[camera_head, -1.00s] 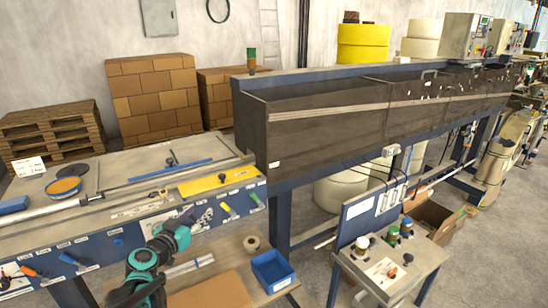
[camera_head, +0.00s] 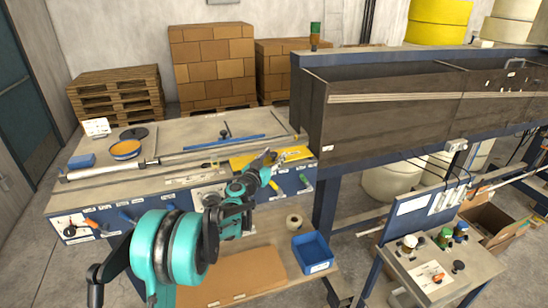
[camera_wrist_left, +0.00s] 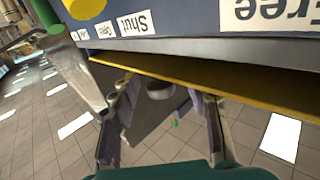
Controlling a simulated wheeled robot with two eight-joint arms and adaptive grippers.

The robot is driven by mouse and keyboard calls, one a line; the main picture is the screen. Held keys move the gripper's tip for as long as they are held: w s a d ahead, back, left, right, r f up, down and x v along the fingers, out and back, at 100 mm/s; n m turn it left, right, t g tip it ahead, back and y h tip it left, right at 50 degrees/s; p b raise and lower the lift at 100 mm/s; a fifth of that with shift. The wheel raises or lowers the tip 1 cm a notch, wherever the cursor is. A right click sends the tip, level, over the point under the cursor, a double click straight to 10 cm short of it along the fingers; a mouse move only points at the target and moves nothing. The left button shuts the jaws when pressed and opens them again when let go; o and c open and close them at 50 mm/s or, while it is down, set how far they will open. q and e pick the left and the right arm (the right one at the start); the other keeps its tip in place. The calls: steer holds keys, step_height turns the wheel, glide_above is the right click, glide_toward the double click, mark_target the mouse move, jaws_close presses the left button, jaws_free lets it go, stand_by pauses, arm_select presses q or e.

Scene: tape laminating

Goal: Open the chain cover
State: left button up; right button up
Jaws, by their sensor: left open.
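The chain cover appears to be the yellow plate (camera_head: 296,153) lying flat along the front right of the workbench top. My left gripper (camera_head: 267,158) is at its front edge and hides its middle part. In the left wrist view, the yellow edge (camera_wrist_left: 190,81) of the plate runs across just beyond the fingers. My left gripper (camera_wrist_left: 163,98) is open there, with its two fingers apart and nothing gripped. Whether a finger touches the plate I cannot tell. My right gripper is in neither view.
The blue bench front (camera_wrist_left: 185,20) carries labels and handles. A long dark trough (camera_head: 395,115) stands right of the bench. A blue bin (camera_head: 313,253) and a tape roll (camera_head: 294,222) sit on the lower shelf. A small control stand (camera_head: 455,262) is at front right.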

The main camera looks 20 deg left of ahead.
arm_select(q)
jaws_close()
steer(key=shift+r, duration=0.1)
stand_by(0.3)
